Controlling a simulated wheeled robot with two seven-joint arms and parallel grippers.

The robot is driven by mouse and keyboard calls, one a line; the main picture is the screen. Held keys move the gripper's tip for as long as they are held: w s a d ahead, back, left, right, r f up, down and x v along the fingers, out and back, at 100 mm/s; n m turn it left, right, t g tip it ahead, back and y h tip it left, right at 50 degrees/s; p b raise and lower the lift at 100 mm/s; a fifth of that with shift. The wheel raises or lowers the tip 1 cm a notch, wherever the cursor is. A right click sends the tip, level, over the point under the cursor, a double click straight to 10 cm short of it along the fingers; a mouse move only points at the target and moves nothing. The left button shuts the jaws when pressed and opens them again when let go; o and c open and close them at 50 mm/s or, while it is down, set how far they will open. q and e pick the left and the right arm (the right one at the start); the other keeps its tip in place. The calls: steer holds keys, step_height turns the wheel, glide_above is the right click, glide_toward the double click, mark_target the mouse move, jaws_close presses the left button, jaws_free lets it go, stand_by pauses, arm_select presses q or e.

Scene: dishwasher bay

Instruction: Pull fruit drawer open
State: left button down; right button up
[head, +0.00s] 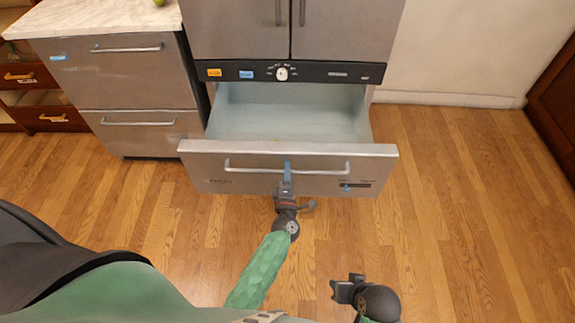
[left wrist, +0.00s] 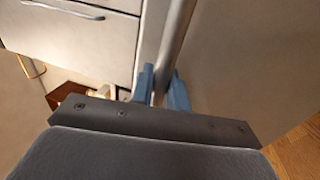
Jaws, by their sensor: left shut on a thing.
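The fruit drawer (head: 210,158) is the wide steel bottom drawer of the fridge, pulled well out in the head view. Its pale inside (head: 290,112) shows and looks empty. A long bar handle (head: 240,168) runs across its front. My left gripper (head: 287,168) is shut on the handle near its middle. In the left wrist view the blue fingertips (left wrist: 162,88) sit on both sides of the handle bar (left wrist: 176,35). My right gripper (head: 346,284) hangs low over the floor, away from the drawer; its jaw state is unclear.
A steel two-drawer unit (head: 130,90) with a marble top (head: 100,17) stands to the left, its drawers closed. A wooden shelf unit (head: 30,98) is at the far left. Wooden floor (head: 460,180) is clear to the right of the drawer. Brown cabinetry (head: 555,110) stands at the right edge.

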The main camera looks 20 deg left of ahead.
stand_by(0.3)
arm_select(q)
steer(key=c, duration=1.4)
jaws_free()
steer(key=shift+s, duration=0.1)
